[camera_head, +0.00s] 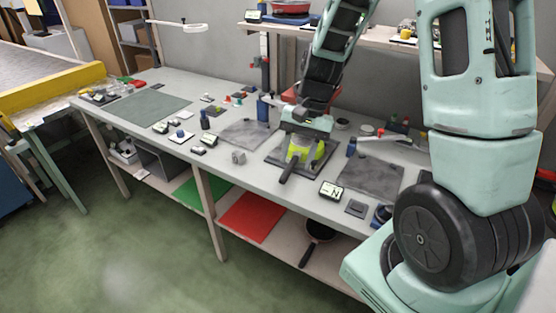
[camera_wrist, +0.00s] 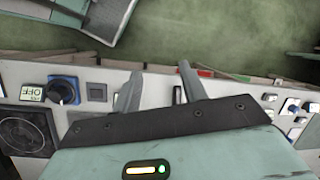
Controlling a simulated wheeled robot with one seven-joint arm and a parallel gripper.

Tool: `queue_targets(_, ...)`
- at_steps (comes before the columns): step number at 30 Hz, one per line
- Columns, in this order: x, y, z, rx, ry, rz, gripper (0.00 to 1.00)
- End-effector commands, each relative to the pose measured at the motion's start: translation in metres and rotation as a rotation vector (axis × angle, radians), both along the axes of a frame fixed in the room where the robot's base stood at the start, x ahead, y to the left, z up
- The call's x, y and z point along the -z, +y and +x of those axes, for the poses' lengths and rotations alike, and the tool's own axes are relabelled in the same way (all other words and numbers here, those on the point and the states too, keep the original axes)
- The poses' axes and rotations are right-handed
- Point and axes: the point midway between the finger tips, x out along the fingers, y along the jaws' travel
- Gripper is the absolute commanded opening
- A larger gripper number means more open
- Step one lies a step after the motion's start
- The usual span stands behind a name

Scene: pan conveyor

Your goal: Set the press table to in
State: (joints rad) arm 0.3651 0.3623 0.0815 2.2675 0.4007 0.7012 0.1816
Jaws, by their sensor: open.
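A yellow-green fixture (camera_head: 301,150) with a black handle (camera_head: 287,171) sits on a dark square plate (camera_head: 274,154) on the bench; it may be the press table, but I cannot tell for sure. A small display sign (camera_head: 331,190) with dark lettering, seemingly ending in N, stands to its front right. My gripper (camera_head: 305,137) is over the back of the fixture, and its fingertips are hard to make out there. In the wrist view my gripper (camera_wrist: 157,79) has two fingers spread apart with nothing between them. Whether they touch the fixture cannot be told.
Grey mats (camera_head: 370,178) and several small parts lie on the bench. A shelf (camera_head: 385,42) runs behind my arm. Green floor (camera_head: 120,240) is clear in front.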

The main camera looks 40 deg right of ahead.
Motion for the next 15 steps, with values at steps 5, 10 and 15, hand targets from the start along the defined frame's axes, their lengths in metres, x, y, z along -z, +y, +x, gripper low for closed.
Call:
queue_targets(5,-0.012,0.033,-0.005,-0.135,-0.025,-0.013,0.42)
queue_targets(10,-0.020,0.056,-0.012,-0.240,-0.045,-0.023,0.42)
queue_targets(15,-0.025,0.069,-0.016,-0.300,-0.057,-0.029,0.42)
